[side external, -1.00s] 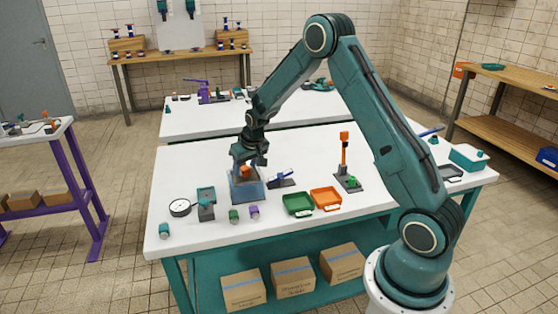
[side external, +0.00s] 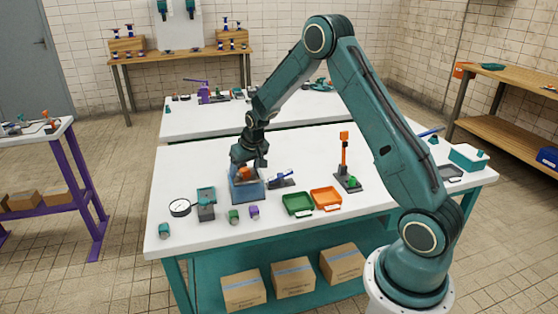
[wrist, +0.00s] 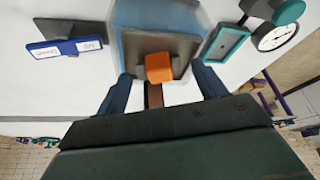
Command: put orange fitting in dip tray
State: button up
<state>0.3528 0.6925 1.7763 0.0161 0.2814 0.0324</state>
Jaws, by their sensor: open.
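The orange fitting (side external: 246,174) is at the blue open-topped container (side external: 248,194), which appears to be the dip tray. In the wrist view the orange fitting (wrist: 159,67) shows over the container's grey inside, near the blue wall (wrist: 160,17). My gripper (side external: 249,164) is low over the container. In the wrist view my gripper (wrist: 165,85) is open, with one blue finger on each side of the fitting and visible gaps between. Whether the fitting rests on the container's floor is hard to tell.
A blue-handled item (side external: 282,179) stands close to the container's right. A green tray (side external: 297,204) and an orange tray (side external: 326,198) lie further right. A teal-topped stand (side external: 206,203) and a round gauge (side external: 180,208) are at left. Small green and purple parts (side external: 254,212) lie in front.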

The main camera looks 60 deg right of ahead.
jog(key=v, duration=1.2)
jog(key=shift+s+r, duration=0.1)
dwell(0.5)
jog(key=s+a+r+n+t, duration=0.1)
jog(key=s+a+r+n, duration=0.1)
jog(key=s+a+r, duration=1)
jog(key=s+a+n+y, duration=0.1)
jog(key=s+a, duration=0.1)
jog(key=s, duration=0.6)
jog(key=s+a+n, duration=0.1)
jog(key=s+a, duration=0.2)
jog(key=s, duration=0.6)
jog(key=shift+s+a+t+y, duration=0.25)
jog(key=shift+a+t+y, duration=0.05)
jog(key=shift+y, duration=0.1)
